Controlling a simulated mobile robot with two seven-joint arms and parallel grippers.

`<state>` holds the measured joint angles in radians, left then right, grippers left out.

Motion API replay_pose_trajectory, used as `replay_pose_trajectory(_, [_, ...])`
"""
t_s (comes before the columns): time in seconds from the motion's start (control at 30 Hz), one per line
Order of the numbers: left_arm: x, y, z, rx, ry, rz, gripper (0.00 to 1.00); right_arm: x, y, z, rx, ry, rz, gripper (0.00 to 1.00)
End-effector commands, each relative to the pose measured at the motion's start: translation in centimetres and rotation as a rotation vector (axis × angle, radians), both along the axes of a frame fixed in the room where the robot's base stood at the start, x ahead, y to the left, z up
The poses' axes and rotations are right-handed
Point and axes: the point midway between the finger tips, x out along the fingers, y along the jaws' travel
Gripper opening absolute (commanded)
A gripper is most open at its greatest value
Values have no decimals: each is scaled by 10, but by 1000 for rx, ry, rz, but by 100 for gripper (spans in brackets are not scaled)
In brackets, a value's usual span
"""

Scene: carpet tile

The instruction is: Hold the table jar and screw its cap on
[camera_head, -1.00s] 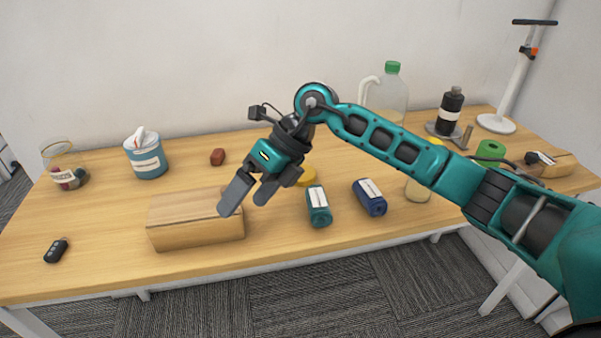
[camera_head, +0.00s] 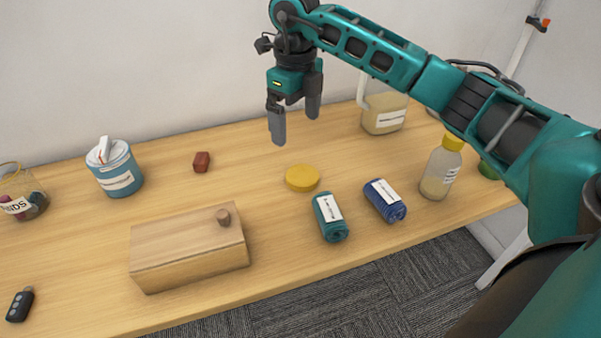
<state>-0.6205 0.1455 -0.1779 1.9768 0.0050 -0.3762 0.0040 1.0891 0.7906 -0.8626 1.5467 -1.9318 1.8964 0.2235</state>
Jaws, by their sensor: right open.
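A clear glass jar (camera_head: 33,199) with a white label and dark red and green items inside stands at the left edge of the table, partly cut off. A yellow rim shows at its top. A round yellow cap (camera_head: 302,178) lies flat near the middle of the table. My right gripper (camera_head: 295,130) is open and empty, fingers pointing down. In the picture it is above and slightly left of the yellow cap, apart from it. My left gripper is not in view.
A wooden box (camera_head: 188,252) with a knob, teal roll (camera_head: 330,218), blue roll (camera_head: 385,200), yellow-capped bottle (camera_head: 438,172), blue tin (camera_head: 116,172), red block (camera_head: 201,162), dark key fob (camera_head: 20,304) and large jug (camera_head: 384,112) stand around. Table between tin and cap is mostly clear.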

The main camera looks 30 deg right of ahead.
Motion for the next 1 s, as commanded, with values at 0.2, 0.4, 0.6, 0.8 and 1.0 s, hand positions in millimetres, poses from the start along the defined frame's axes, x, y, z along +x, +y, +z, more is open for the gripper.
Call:
replay_pose_trajectory(0.2, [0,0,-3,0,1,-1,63,-1,0,-25,0,4,1,100])
replay_pose_trajectory(0.4, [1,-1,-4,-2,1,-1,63,-1,0,-61,2,3,1,100])
replay_pose_trajectory(0.6, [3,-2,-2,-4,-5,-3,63,0,0,-77,2,0,2,100])
replay_pose_trajectory(0.8, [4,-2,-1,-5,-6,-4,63,0,0,-77,3,-1,2,100])
replay_pose_trajectory(1.0, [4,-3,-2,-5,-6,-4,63,-2,-2,-87,2,3,1,100])
